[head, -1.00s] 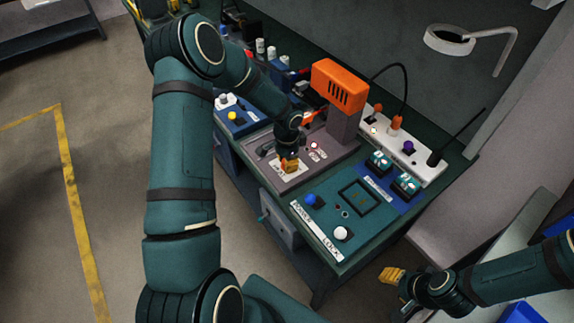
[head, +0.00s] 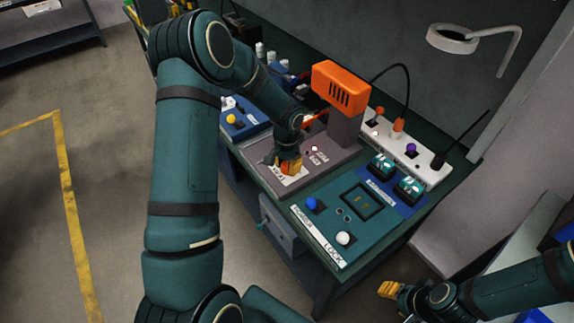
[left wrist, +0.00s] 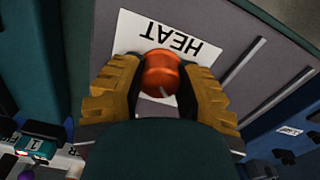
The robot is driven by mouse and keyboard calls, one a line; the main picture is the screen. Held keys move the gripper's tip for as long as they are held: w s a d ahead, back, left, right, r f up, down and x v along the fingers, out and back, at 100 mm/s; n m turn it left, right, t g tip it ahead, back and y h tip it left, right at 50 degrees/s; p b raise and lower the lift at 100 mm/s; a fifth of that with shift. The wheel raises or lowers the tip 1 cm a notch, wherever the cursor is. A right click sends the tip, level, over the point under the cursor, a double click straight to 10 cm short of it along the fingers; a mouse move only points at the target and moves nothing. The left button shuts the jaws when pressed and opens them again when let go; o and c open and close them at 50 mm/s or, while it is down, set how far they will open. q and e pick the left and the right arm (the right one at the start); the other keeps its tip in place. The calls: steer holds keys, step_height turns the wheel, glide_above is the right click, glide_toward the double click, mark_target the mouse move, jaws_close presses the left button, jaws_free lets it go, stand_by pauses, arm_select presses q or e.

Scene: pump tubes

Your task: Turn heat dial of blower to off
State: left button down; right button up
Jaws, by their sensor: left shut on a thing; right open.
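The blower is an orange housing (head: 341,84) on a grey stand with a grey base plate (head: 322,174) on the bench. Its heat dial (left wrist: 161,72) is an orange round knob with a light pointer mark. It sits on a white HEAT label (left wrist: 137,30) at the base's front corner. My left gripper (head: 290,168) is shut on the dial, with a yellow finger on either side of it in the left wrist view (left wrist: 161,85). In the head view the gripper mostly hides the dial. My right gripper (head: 388,291) is open and empty, off the bench at lower right.
A teal panel with a blue knob (head: 312,203) and a white knob (head: 344,238) lies in front of the blower. A white power strip (head: 428,172) with plugs and switches runs behind. A blue box with a yellow button (head: 231,119) stands left.

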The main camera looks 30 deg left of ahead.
mark_target(286, 164)
arm_select(q)
steer(key=c, duration=0.6)
jaws_free()
steer(key=shift+o, duration=0.2)
steer(key=shift+r, duration=0.1)
step_height(286, 164, up, 12)
steer(key=shift+s, duration=0.15)
